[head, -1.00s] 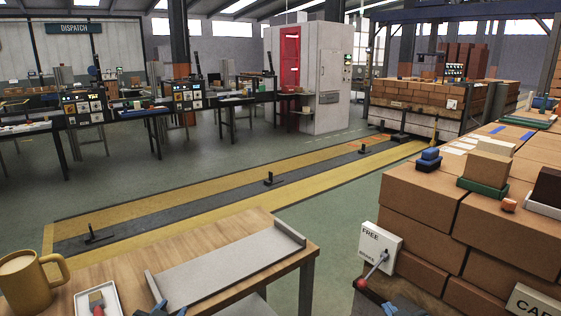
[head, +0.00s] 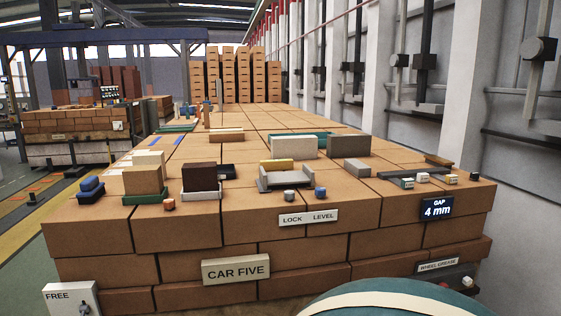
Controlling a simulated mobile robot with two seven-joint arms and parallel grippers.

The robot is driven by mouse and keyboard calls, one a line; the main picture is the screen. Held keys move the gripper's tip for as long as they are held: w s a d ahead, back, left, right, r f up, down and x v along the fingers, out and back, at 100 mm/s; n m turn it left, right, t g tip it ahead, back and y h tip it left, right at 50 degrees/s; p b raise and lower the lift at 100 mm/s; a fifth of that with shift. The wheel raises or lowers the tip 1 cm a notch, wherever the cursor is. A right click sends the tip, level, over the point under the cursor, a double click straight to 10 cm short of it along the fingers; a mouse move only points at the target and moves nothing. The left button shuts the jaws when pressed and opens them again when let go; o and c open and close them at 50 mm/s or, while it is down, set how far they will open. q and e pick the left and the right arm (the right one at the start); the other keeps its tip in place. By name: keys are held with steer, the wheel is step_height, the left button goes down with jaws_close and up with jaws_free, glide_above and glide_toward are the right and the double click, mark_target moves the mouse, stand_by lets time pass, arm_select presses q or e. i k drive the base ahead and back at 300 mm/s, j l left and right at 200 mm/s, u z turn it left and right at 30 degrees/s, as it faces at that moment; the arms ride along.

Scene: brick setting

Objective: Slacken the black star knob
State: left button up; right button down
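No black star knob can be made out for certain. Dark, blocky knob-like parts sit on vertical rods along the right wall, one at the far right (head: 541,50) and one further back (head: 401,60); their shape is too small to tell as a star. Neither my left nor my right gripper is in the head view.
A wide brick stack (head: 390,247) fills the middle, bearing small blocks and a grey channel-shaped holder (head: 285,179). A rounded teal thing (head: 395,301) covers the bottom edge. Floor shows at left.

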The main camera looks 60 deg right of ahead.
mark_target(475, 175)
steer(key=z, duration=3.25)
steer(key=i+l+u, duration=0.2)
steer(key=i, duration=0.3)
